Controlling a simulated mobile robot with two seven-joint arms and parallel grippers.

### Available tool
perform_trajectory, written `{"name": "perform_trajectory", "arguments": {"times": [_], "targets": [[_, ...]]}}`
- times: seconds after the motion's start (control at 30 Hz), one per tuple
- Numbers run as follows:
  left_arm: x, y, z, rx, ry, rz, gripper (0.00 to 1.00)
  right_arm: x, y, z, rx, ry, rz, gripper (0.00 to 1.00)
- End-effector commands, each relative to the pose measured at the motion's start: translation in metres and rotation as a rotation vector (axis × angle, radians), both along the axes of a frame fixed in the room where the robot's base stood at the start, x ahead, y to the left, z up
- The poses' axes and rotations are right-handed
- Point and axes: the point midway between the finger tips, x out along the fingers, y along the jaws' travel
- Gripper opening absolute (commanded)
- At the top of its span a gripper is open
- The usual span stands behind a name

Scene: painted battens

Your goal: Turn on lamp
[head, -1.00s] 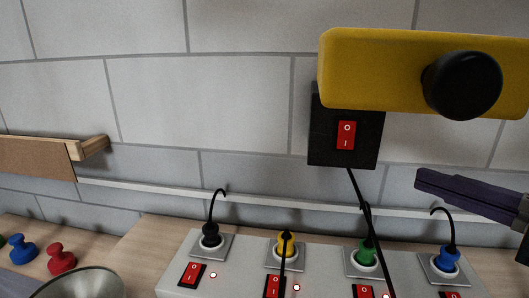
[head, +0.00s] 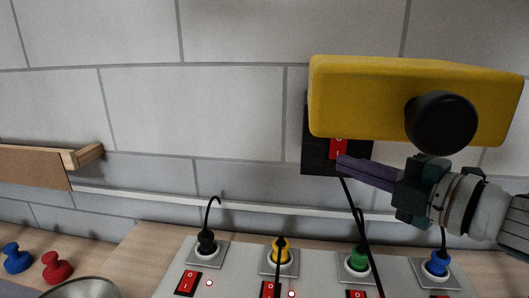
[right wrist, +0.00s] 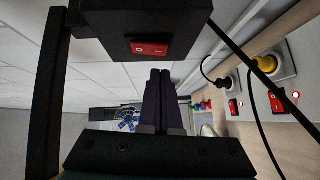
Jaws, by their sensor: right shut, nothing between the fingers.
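A black switch box (head: 319,150) with a red rocker switch (head: 337,146) is in front of the tiled wall. A yellow block with a black round knob (head: 441,122) covers its top in the head view. The black box (right wrist: 168,40) and red rocker (right wrist: 149,48) also show at the top of the right wrist view. My right gripper (head: 342,164) is shut and empty, its dark purple fingertips just below the rocker in the head view. Its fingers (right wrist: 158,76) also show in the right wrist view. I cannot tell whether they touch the box. My left gripper is not in view.
Below is a grey panel (head: 230,272) with several coloured plugs, cables and red switches. A black cable hangs from the switch box. Blue (head: 17,260) and red (head: 56,268) knobbed pieces and a metal bowl (head: 82,289) are at lower left. A wooden shelf (head: 35,168) is on the left.

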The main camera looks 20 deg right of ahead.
Motion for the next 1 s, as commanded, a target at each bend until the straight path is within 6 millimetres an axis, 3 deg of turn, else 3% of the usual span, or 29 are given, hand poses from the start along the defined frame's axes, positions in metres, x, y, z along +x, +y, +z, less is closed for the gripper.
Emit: {"name": "perform_trajectory", "arguments": {"times": [0.23,0.63,0.8,1.0], "targets": [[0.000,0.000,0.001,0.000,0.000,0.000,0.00,0.017,-0.010,-0.002,0.000,0.000,0.001,0.00],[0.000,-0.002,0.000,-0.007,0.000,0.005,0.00,0.018,-0.011,-0.003,-0.001,-0.001,0.002,0.00],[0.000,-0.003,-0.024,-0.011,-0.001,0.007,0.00,0.023,-0.014,-0.013,-0.024,-0.046,0.002,0.00],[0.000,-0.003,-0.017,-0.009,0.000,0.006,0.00,0.023,-0.014,-0.005,-0.028,-0.049,0.002,0.00]]}}
